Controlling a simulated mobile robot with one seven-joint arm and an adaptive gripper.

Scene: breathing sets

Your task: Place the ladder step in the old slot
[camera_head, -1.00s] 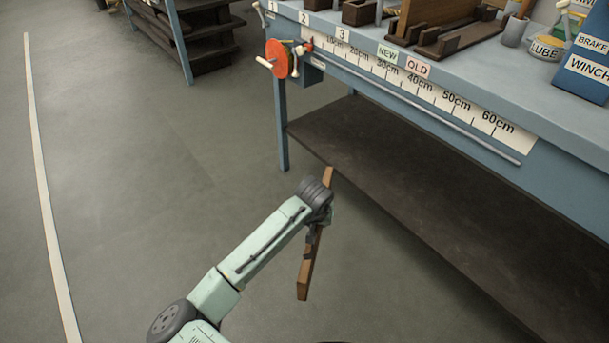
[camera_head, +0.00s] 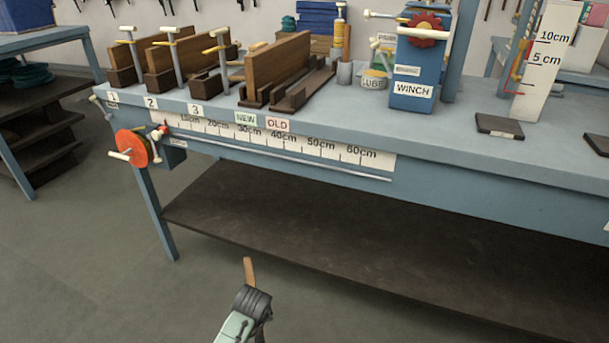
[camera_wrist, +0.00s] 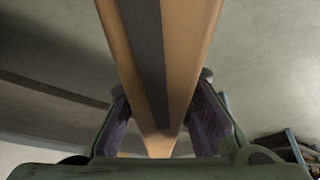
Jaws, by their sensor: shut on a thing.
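My gripper (camera_wrist: 165,128) is shut on the ladder step (camera_wrist: 118,12), a long brown wooden bar with a dark grey stripe along its face in the wrist view.
The blue workbench (camera_head: 480,130) has a ruler strip and a lower shelf (camera_head: 300,220). Clamped boards stand left of the slots. A red-wheeled vise (camera_head: 132,148) juts from the left front corner.

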